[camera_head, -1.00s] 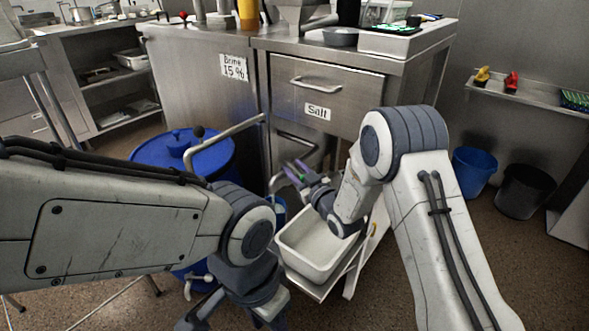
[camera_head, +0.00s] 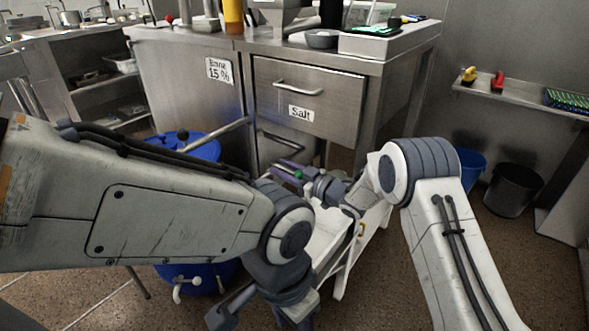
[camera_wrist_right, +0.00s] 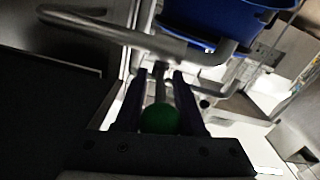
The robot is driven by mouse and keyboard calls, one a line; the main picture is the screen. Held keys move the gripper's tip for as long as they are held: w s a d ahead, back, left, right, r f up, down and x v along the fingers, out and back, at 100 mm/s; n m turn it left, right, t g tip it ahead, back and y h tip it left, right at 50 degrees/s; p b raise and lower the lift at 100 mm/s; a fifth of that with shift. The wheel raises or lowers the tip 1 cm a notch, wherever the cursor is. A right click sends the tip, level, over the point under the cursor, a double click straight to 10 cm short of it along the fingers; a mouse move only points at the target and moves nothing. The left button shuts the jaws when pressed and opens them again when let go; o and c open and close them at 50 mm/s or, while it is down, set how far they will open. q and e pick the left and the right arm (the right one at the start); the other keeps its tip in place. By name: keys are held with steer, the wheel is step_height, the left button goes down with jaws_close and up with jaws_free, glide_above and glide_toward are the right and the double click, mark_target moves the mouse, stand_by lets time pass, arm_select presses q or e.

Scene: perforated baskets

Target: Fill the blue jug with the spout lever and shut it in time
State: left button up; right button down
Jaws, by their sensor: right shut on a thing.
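My right gripper (camera_head: 290,172) has purple fingers pointing left, below the salt drawer. It is shut on a green knob (camera_wrist_right: 158,118), which sits between the fingers in the right wrist view. A thin metal rod (camera_wrist_right: 160,88) leads away from the knob, so this looks like the spout lever. A curved metal pipe (camera_wrist_right: 120,33) passes above it. A blue vessel (camera_wrist_right: 222,22) shows at the top of that view; I cannot tell if it is the jug. My left gripper (camera_head: 262,315) is cut off at the bottom of the head view, and its jaw opening is unclear.
A white tub (camera_head: 326,235) on a low stand is partly hidden by my arms. Blue and black bins (camera_head: 512,190) stand at the right. Floor before them is clear.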

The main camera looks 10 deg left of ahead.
steer(key=shift+w+g, duration=0.1)
steer(key=shift+g, duration=0.2)
steer(key=c, duration=0.6)
jaws_free()
steer(key=shift+d, duration=0.1)
steer(key=p+v, duration=0.2)
steer(key=v, duration=0.8)
steer(key=shift+d+f+p, duration=0.15)
steer(key=shift+d+p, duration=0.05)
steer(key=shift+p, duration=0.1)
